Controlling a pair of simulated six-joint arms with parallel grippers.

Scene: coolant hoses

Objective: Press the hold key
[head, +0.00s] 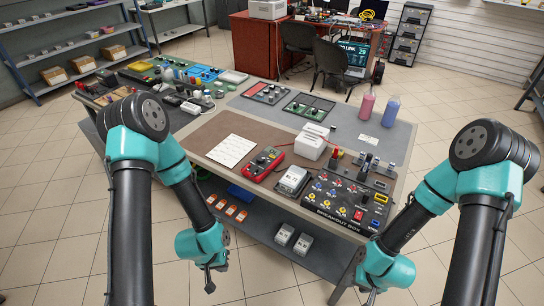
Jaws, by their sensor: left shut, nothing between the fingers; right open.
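A red multimeter (264,163) with a dark face lies on the brown mat (207,135) near the table's front edge. Its keys are too small to tell apart, so I cannot pick out the hold key. My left gripper (209,287) hangs low in front of the table, left of the multimeter and apart from it. It is shut and empty. My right gripper (371,297) is low at the front right, below the breakout box. It is open, and nothing shows in it.
The breakout box (330,211) with coloured sockets stands right of the multimeter. A grey-white device (292,181) and a white box (312,141) lie between them. A white sheet (232,150) lies left. Pink (366,106) and blue (391,111) bottles stand at the back right.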

